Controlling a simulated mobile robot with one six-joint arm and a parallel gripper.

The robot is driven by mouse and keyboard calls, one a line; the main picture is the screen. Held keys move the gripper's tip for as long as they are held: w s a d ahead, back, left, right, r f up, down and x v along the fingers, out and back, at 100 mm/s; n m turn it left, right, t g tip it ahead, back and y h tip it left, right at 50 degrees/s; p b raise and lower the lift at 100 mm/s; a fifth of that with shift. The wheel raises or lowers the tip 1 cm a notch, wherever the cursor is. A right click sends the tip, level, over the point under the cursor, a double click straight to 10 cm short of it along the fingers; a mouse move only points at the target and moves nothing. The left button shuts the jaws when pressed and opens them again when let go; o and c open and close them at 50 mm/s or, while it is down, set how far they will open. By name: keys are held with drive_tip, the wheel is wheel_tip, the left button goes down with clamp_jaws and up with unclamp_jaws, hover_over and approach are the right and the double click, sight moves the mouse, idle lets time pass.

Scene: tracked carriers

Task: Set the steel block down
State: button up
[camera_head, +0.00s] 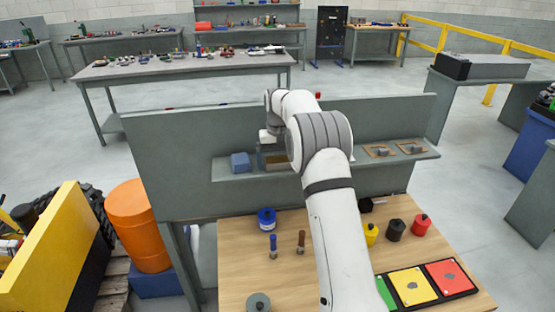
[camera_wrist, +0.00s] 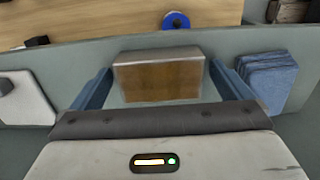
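The steel block (camera_wrist: 158,78) is a box with grey edges and a brownish, shiny face. In the wrist view it sits between the two blue fingers of my gripper (camera_wrist: 160,75), one finger at each side, with little or no gap at the tips. In the head view, the block (camera_head: 276,162) shows partly at the grey shelf (camera_head: 225,174), left of my white arm, which hides much of the gripper. I cannot tell whether its underside touches the shelf.
A blue folded stack (camera_wrist: 265,80) lies on the shelf close beside the block. Grey pieces on wooden holders (camera_head: 380,150) stand at the shelf's right end. A grey panel (camera_head: 170,165) rises along the shelf. The wooden table (camera_head: 235,270) bears a blue spool (camera_head: 267,219) and several coloured pots.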

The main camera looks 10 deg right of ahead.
sight(278, 160)
wheel_tip(278, 160, up, 11)
drive_tip(key=b, duration=0.2)
drive_tip(key=s+r+t, duration=0.1)
drive_tip(key=s+r, duration=0.7)
drive_tip(key=s, duration=0.2)
drive_tip(key=s+r+t, duration=0.1)
drive_tip(key=s+r, duration=0.1)
drive_tip(key=s, duration=1)
drive_tip(key=s+f+t, duration=0.1)
drive_tip(key=s+f, duration=0.4)
drive_tip(key=s, duration=0.6)
drive_tip(key=s+f+t, duration=0.1)
drive_tip(key=s+f, duration=0.5)
drive_tip(key=s, duration=0.6)
drive_tip(key=shift+f, duration=0.1)
wheel_tip(278, 160, down, 9)
drive_tip(key=b, duration=0.6)
drive_tip(key=shift+w+g+b, duration=0.3)
drive_tip(key=shift+b, duration=0.1)
